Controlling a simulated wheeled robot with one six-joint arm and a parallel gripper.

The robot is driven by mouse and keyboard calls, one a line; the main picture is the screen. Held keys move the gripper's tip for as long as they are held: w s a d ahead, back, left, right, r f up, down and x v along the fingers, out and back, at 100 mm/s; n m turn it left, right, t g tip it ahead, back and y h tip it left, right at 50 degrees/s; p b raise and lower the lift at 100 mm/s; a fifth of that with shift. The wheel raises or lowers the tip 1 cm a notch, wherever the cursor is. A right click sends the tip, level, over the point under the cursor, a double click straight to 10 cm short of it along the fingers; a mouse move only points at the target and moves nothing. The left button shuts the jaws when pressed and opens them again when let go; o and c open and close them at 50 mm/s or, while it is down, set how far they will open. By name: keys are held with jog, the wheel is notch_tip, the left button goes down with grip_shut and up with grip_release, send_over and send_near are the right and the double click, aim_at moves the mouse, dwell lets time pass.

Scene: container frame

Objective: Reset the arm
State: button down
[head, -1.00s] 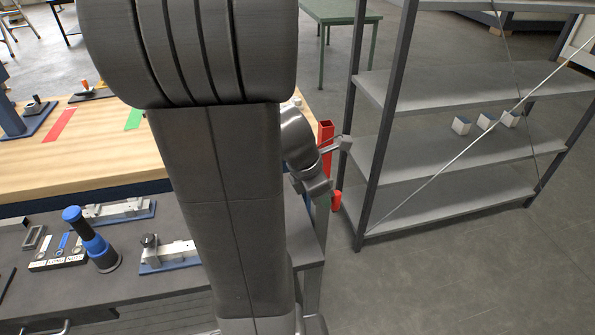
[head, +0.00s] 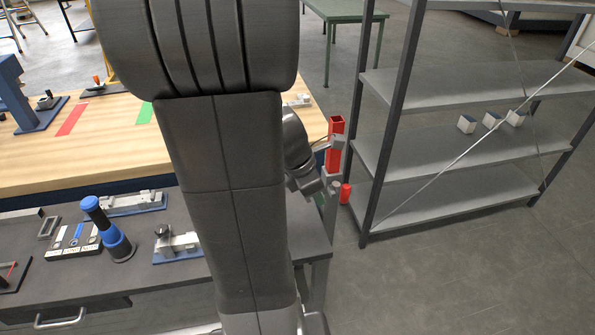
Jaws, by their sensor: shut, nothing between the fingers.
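My gripper (head: 337,146) shows small and partly hidden at the end of my grey arm, right of the arm's large upright link. Its fingers are shut and empty. They appear in front of the lower part of a red square tube (head: 337,126), beyond the workbench's right edge. I cannot tell whether they touch it. My wrist is bent and hangs over the right side of the bench. The large arm link hides the middle of the bench.
A grey shelf rack (head: 480,167) with several small blocks stands close on the right. A red cylinder (head: 346,193) sits beside its near post. The dark bench (head: 160,275) holds a blue-black tool (head: 108,232) and fixtures. A wooden tabletop (head: 85,160) lies behind. Floor at lower right is clear.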

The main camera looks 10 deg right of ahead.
jog(key=v, duration=1)
jog(key=shift+d, duration=0.15)
jog(key=shift+s+d+f, duration=0.1)
jog(key=shift+s+f, duration=0.05)
